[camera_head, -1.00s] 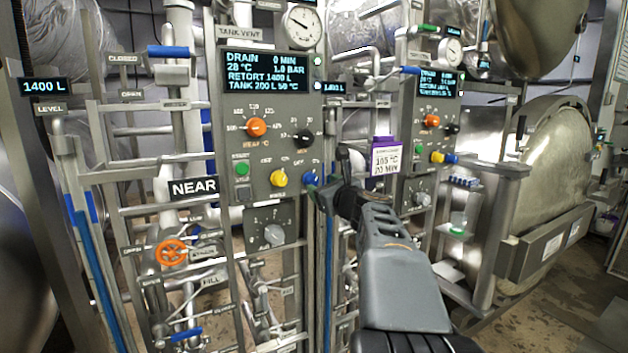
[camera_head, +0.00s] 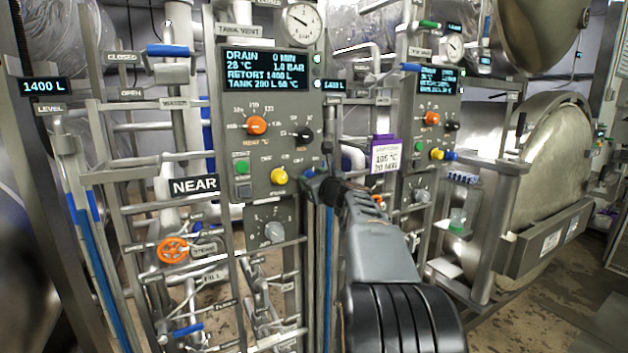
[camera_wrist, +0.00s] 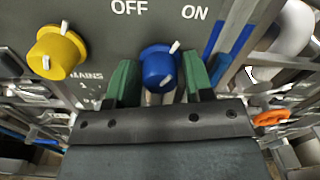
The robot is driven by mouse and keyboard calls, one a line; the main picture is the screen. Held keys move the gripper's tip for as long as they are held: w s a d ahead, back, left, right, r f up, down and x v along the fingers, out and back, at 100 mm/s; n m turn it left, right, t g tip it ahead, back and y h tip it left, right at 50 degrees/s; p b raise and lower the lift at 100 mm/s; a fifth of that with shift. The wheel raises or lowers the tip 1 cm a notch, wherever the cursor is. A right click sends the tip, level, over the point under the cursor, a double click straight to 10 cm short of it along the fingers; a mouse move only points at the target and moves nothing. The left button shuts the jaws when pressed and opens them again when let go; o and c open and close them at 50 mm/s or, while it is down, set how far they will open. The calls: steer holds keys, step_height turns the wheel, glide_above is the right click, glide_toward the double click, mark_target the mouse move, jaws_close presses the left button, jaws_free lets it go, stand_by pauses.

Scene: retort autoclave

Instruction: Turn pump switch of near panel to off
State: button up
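The near panel (camera_head: 232,120) is a grey box with a lit screen, beside a NEAR sign. A blue knob (camera_wrist: 158,68) sits at its lower right, beside a yellow knob (camera_wrist: 58,52) marked MAINS. OFF and ON are printed above the blue knob, and its white pointer leans up and right, toward ON. Any name label under it is hidden. My gripper (camera_wrist: 160,82) is open, its green-padded fingers on either side of the blue knob; I cannot tell if they touch it. In the head view my gripper (camera_head: 316,184) covers much of the blue knob.
A green button (camera_head: 242,167), an orange knob (camera_head: 257,125) and a black knob (camera_head: 303,134) are on the same panel. A lower grey knob (camera_head: 273,231) sits below. A similar panel (camera_head: 412,120) stands to the right. Pipes and an orange handwheel (camera_head: 172,250) are at left.

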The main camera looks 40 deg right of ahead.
steer(key=c, duration=0.6)
steer(key=shift+c, duration=0.2)
steer(key=shift+f+n+b, duration=0.1)
steer(key=shift+n+b, duration=0.2)
steer(key=shift+b, duration=0.15)
steer(key=shift+f+n+b, duration=0.1)
steer(key=shift+n+b, duration=0.5)
steer(key=shift+b, duration=0.15)
steer(key=n+b, duration=0.3)
steer(key=shift+n, duration=0.3)
steer(key=n+b, duration=0.3)
steer(key=n, duration=0.1)
steer(key=shift+n+b, duration=0.95)
steer(key=shift+n, duration=0.25)
